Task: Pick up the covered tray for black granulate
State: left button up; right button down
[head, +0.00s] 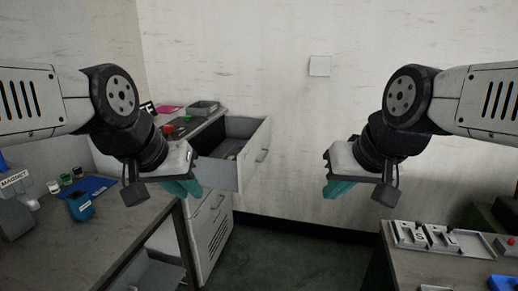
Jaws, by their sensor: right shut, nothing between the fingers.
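A small grey tray (202,107) stands on top of the cabinet at the back. I cannot tell whether it has a cover or holds black granulate, and no other tray can be clearly made out as the covered one. My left gripper (186,188), with teal fingers, hangs in front of the cabinet's open drawer, apart from the tray. Its finger gap cannot be made out. My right gripper (340,188) is shut and empty in front of the bare wall, far from the tray.
The open drawer (226,175) juts out right of the cabinet (211,240). A left bench (110,235) holds a blue container (80,206), a blue mat and small jars. A right bench carries a light grey fixture (425,238). The floor between (290,255) is clear.

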aim_at(232, 154)
jog(key=i+u, duration=0.1)
jog(key=u, duration=0.55)
jog(key=i+l+u, duration=0.6)
jog(key=l+u, duration=0.15)
jog(key=i+l, duration=0.2)
jog(key=l, duration=0.15)
jog(key=i+l, duration=0.2)
jog(key=l, duration=0.15)
jog(key=i+l+u, duration=0.1)
jog(key=l, duration=0.25)
jog(key=i, duration=0.1)
